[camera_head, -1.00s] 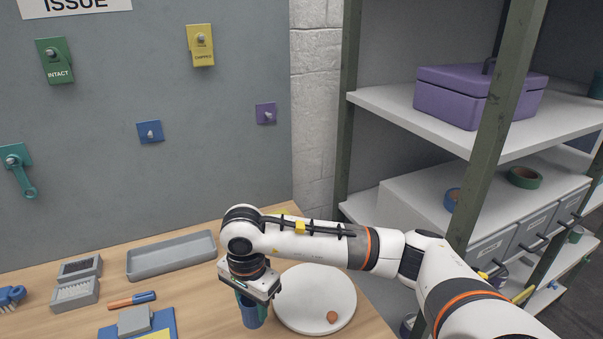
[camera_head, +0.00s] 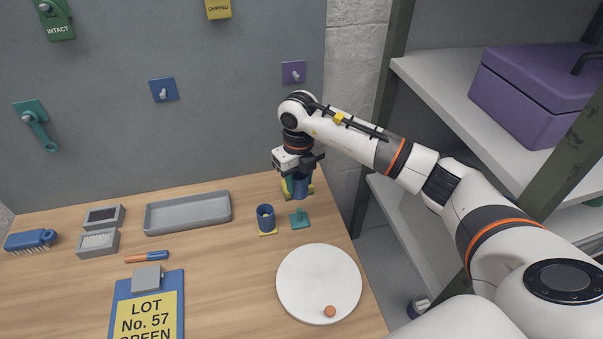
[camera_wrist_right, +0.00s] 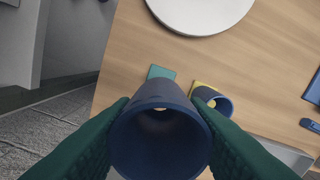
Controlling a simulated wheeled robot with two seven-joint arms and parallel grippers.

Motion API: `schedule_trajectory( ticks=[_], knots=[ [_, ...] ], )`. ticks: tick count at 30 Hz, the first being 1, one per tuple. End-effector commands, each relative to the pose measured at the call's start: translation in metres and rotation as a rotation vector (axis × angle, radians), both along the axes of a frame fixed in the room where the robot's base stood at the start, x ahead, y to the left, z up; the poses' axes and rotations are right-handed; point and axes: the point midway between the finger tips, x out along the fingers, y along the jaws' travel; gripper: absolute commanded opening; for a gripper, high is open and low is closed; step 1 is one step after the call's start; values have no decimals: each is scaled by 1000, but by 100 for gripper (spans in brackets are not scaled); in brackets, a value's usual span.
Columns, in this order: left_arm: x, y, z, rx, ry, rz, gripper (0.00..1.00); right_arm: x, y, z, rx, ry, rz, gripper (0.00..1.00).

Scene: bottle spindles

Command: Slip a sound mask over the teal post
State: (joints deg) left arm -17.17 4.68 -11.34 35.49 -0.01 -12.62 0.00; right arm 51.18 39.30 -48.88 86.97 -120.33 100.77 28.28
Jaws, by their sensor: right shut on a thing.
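A dark blue hollow sleeve (camera_head: 301,186) is held between the green fingers of my right gripper (camera_head: 298,187), near the back edge of the table. In the right wrist view the same sleeve (camera_wrist_right: 160,140) is gripped from both sides, and I look down its open bore to a smaller opening. The teal post (camera_head: 299,218) stands on a small teal plate, in front of and apart from the held sleeve. In the wrist view the teal plate (camera_wrist_right: 161,72) is partly hidden behind the sleeve. A second blue sleeve (camera_head: 266,221) stands around a post on a yellow plate.
A white round disc (camera_head: 318,270) with a small orange ball (camera_head: 330,311) lies at the front right. A grey tray (camera_head: 187,212), a blue brush (camera_head: 30,240) and a clipboard (camera_head: 125,295) are to the left. Shelving (camera_head: 440,90) stands right. A green "INTACT" tag (camera_head: 55,20) hangs on the wall.

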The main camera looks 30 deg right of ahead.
Motion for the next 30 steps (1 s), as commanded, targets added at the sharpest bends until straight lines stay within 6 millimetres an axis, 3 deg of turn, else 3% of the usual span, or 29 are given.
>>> schedule_trajectory(
  ticks=[30],
  knots=[
    [0, -4, -45, -5, 0, -2, 0, 0, 0, -70, 1, 1, 4, 18]
  ],
)
